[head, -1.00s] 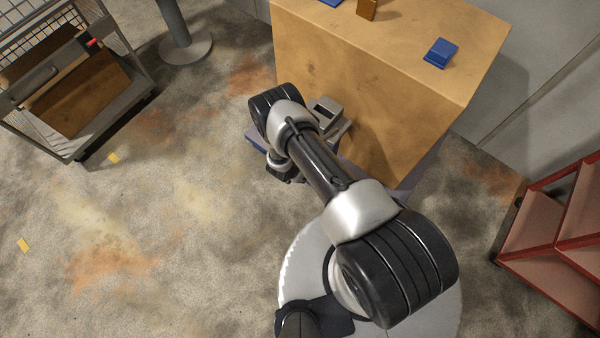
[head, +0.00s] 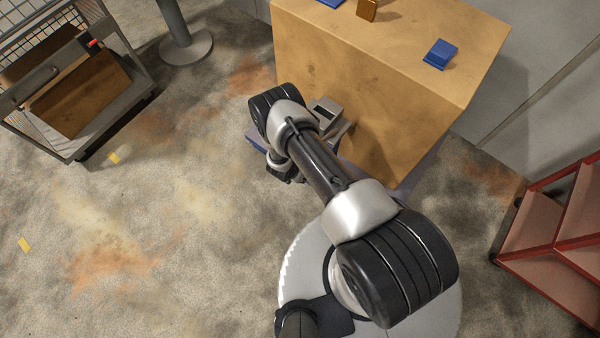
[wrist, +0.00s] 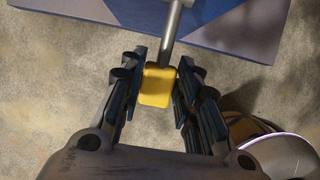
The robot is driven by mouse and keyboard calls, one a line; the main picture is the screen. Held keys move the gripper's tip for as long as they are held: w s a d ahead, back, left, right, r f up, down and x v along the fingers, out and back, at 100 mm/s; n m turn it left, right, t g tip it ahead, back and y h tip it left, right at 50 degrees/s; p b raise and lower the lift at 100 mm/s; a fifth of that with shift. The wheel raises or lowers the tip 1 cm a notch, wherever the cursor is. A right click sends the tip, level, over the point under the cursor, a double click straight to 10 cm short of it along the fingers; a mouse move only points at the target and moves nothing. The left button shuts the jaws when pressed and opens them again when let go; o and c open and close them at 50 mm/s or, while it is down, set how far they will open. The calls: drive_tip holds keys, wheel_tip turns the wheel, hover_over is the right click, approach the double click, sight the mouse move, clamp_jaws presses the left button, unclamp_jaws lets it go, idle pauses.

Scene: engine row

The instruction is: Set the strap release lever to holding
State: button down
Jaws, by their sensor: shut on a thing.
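The strap release lever shows in the wrist view as a grey metal rod (wrist: 172,35) with a yellow block-shaped grip (wrist: 157,86) at its end. My gripper (wrist: 160,84) is shut on the yellow grip, with one dark finger on each side of it. The rod runs up the picture from the grip toward a blue and grey surface (wrist: 115,14). The lever's far end is cut off by the picture's top edge. In the head view my arm hides the lever and most of the gripper.
A large tan box-like block (head: 375,75) stands just beyond my arm, with a blue item (head: 441,54) on top. A wire-sided cart (head: 75,90) is at the upper left and a red shelf rack (head: 550,235) at the right. The floor on the left is mostly clear.

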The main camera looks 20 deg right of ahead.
drive_tip(key=shift+w+d+r+p, duration=0.15)
drive_tip(key=shift+r+p, duration=0.35)
drive_tip(key=shift+r, duration=0.15)
drive_tip(key=shift+w+d+r+p, duration=0.1)
drive_tip(key=shift+w+r+p, duration=0.05)
drive_tip(key=shift+r+p, duration=0.45)
drive_tip(key=shift+w+d+r+p, duration=0.2)
drive_tip(key=shift+r+p, duration=0.1)
drive_tip(key=shift+r, duration=0.15)
drive_tip(key=shift+w+d+r+p, duration=0.1)
drive_tip(key=shift+d+r+p, duration=0.15)
drive_tip(key=shift+r, duration=0.15)
drive_tip(key=c, duration=1.2)
unclamp_jaws()
drive_tip(key=shift+s+f, duration=0.1)
drive_tip(key=shift+a, duration=0.15)
drive_tip(key=shift+s+a+r, duration=0.1)
drive_tip(key=shift+a+r, duration=0.05)
drive_tip(key=shift+r, duration=0.3)
drive_tip(key=v, duration=1.1)
drive_tip(key=shift+s, duration=0.1)
